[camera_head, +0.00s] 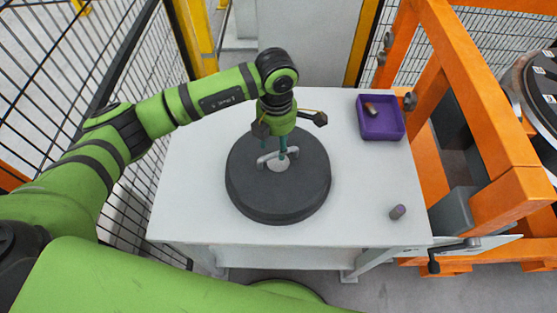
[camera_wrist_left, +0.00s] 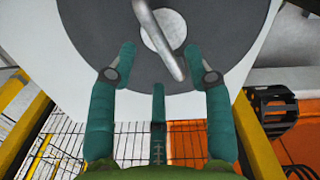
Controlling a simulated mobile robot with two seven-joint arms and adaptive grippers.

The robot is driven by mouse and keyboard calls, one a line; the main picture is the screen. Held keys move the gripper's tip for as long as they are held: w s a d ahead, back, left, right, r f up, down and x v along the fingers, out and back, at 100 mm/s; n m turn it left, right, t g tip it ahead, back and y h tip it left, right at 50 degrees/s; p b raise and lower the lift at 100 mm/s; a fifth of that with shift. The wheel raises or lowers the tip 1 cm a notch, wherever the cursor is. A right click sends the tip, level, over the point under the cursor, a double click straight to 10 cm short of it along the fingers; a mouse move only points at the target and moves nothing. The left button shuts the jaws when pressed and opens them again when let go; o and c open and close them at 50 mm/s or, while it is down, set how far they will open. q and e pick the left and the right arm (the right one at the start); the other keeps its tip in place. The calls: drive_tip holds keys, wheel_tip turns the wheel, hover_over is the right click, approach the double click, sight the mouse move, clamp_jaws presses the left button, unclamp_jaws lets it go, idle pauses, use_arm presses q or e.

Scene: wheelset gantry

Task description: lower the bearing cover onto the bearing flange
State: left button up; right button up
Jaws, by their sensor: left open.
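The bearing cover (camera_head: 255,195) is a dark round disc with a pale centre and a metal bar handle (camera_head: 266,159). It lies flat on the white table. My left gripper (camera_head: 283,152) points down over the cover's middle, close to the handle. In the left wrist view my left gripper (camera_wrist_left: 160,58) has its teal fingers spread, with the handle (camera_wrist_left: 158,38) crossing between and beyond the tips; no grip on it shows. The cover (camera_wrist_left: 95,45) fills the top there. The bearing flange cannot be made out for certain. My right gripper is out of view.
The white table (camera_head: 190,190) has a purple bin (camera_head: 392,128) with a small part inside, and a small grey-purple cylinder (camera_head: 397,212) near its front right. An orange frame (camera_head: 455,110) stands right, with a round metal assembly (camera_head: 545,85) beyond. Black mesh fencing (camera_head: 60,80) is left.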

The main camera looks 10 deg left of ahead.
sight(278, 164)
use_arm(q)
wheel_tip(278, 164, down, 4)
drive_tip(key=shift+d+r+p, duration=0.1)
drive_tip(key=shift+r+p, duration=0.05)
drive_tip(key=shift+p, duration=0.8)
drive_tip(key=shift+f, duration=0.45)
drive_tip(key=shift+f+b, duration=0.25)
drive_tip(key=shift+b, duration=0.2)
clamp_jaws()
